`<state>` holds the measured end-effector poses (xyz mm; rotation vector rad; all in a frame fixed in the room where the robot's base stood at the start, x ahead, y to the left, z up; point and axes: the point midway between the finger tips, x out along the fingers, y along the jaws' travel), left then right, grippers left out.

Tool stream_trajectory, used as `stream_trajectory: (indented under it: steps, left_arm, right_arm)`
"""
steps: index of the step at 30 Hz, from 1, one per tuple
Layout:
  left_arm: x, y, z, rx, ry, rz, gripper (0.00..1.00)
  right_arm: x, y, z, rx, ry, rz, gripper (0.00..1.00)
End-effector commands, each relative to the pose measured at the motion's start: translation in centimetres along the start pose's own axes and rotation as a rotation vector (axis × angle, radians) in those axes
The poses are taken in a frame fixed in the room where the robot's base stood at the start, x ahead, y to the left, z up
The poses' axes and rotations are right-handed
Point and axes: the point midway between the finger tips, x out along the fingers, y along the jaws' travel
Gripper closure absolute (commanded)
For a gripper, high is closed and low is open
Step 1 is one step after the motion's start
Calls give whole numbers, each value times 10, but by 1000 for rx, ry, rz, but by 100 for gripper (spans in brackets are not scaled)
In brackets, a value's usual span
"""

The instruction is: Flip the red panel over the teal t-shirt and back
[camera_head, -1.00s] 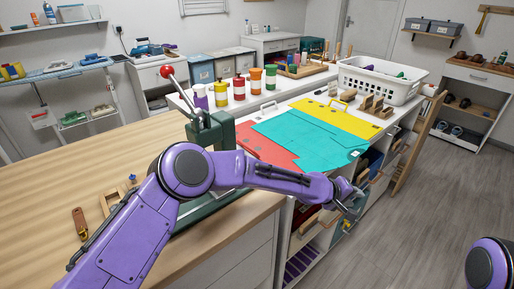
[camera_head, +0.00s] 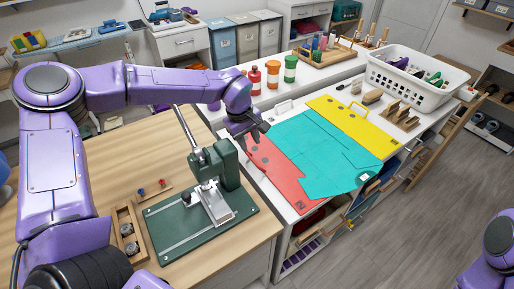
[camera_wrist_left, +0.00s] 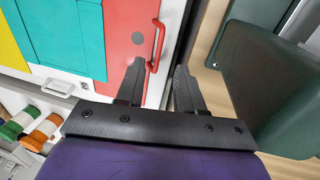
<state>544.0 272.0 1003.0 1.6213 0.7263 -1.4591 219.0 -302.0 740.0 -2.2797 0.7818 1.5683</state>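The red panel (camera_head: 283,186) lies flat on the white counter, partly under the left side of the teal t-shirt (camera_head: 318,150). The shirt lies spread flat, also over part of the yellow panel (camera_head: 345,118). My left gripper (camera_head: 256,136) is above the red panel's left edge. In the left wrist view its two fingers (camera_wrist_left: 159,78) are apart with nothing held. A red handle (camera_wrist_left: 156,46) on the edge of the red panel (camera_wrist_left: 124,25) shows near the fingertips, closest to the left finger. My right gripper is out of view.
A green press with a lever (camera_head: 225,165) stands on the wooden worktop, close beside my left gripper. Colored bottles (camera_head: 272,76) stand behind the counter's left end. A white basket (camera_head: 415,85) and wooden holders (camera_head: 400,115) occupy its far right.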

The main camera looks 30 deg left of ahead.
Motion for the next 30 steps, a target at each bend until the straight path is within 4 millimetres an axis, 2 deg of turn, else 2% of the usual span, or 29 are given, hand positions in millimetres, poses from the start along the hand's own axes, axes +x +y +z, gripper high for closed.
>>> stream_trajectory:
  steps: [6, 12, 16, 23, 24, 27, 30]
  left_arm:
    - [48, -2, -1, -3, 2, -5, 63]
    - [84, 0, -2, -3, 5, -2, 63]
    - [95, 0, -2, -3, 5, 1, 63]
    - [97, 0, -2, -2, 6, 3, 63]
    - [97, 1, -2, -2, 6, 3, 70]
    - [97, 1, -2, -2, 6, 3, 100]
    - [97, 1, -2, -2, 6, 3, 100]
  right_arm:
    - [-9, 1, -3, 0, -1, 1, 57]
    - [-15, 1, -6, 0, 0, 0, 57]
    - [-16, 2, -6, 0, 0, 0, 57]
    - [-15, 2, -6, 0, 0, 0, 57]
    - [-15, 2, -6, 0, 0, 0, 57]
    - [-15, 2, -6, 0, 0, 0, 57]
    - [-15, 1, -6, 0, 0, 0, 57]
